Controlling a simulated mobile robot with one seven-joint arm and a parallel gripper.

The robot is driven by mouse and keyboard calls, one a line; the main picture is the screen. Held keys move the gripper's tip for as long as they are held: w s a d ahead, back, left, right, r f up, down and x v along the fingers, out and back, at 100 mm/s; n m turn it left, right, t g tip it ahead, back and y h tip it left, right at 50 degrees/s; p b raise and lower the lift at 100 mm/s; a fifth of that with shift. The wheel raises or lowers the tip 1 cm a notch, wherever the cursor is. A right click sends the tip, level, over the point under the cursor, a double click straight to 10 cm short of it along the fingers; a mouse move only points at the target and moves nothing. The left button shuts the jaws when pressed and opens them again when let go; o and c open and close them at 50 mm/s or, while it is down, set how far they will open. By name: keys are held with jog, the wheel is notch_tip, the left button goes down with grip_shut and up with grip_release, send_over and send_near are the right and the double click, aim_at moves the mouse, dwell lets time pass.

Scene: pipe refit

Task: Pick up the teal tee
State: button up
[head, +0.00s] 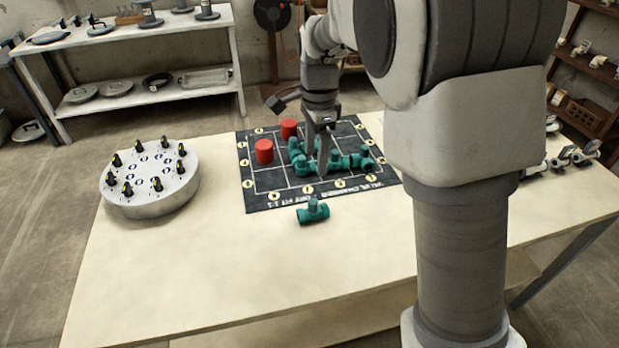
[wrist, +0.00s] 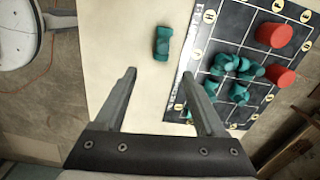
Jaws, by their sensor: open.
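A teal tee (head: 313,211) lies on the pale table just off the front edge of the dark mat, its short branch pointing up in the head view. In the wrist view the same tee (wrist: 162,43) lies beyond the fingertips, roughly centred between them. My gripper (wrist: 160,73) is open and empty. In the head view my gripper (head: 323,168) points down over the mat, behind the loose tee and apart from it. More teal fittings (head: 345,161) sit clustered on the mat, partly hidden by my gripper.
The printed dark mat (head: 262,199) holds two red cylinders (head: 264,151), (head: 289,129). A round grey stand (head: 150,206) with several small black parts is at the table's left. The table (head: 230,270) in front is clear. Shelves stand behind.

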aim_at(313, 210)
jog(key=shift+m, duration=0.3)
jog(key=f, duration=0.4)
jog(key=f+b, duration=0.1)
jog(key=f, duration=0.4)
jog(key=w+f+b, duration=0.1)
jog(key=f, duration=0.4)
jog(key=shift+a, duration=0.3)
notch_tip(313, 210, down, 5)
jog(key=shift+d+b, duration=0.1)
jog(key=shift+b, duration=0.75)
grip_shut()
